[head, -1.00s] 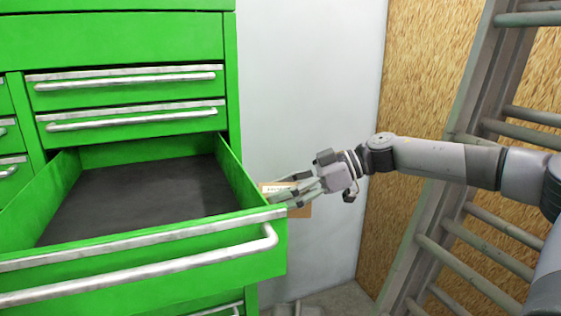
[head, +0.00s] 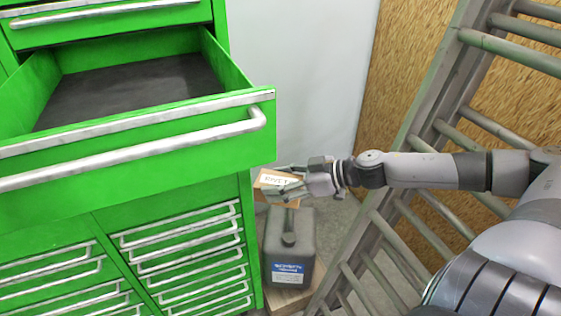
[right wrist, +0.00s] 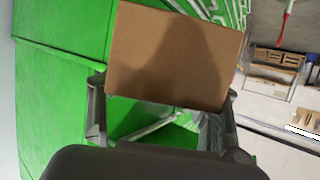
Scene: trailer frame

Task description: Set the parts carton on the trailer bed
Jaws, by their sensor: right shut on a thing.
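The parts carton (head: 268,178) is a small brown cardboard box with a white label, beside the right side of the green cabinet in the head view. My right gripper (head: 285,188) is shut on it and holds it in front of the pale wall. In the right wrist view the carton (right wrist: 172,55) sits between the two fingers, its plain brown face filling the upper middle. The trailer bed cannot be made out in these frames. My left gripper is not in view.
A green tool cabinet (head: 120,235) with an open, empty-looking drawer (head: 140,150) stands left of the carton. A dark canister (head: 288,245) with a blue label stands below it. A grey ladder (head: 400,190) leans at the right, by my arm.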

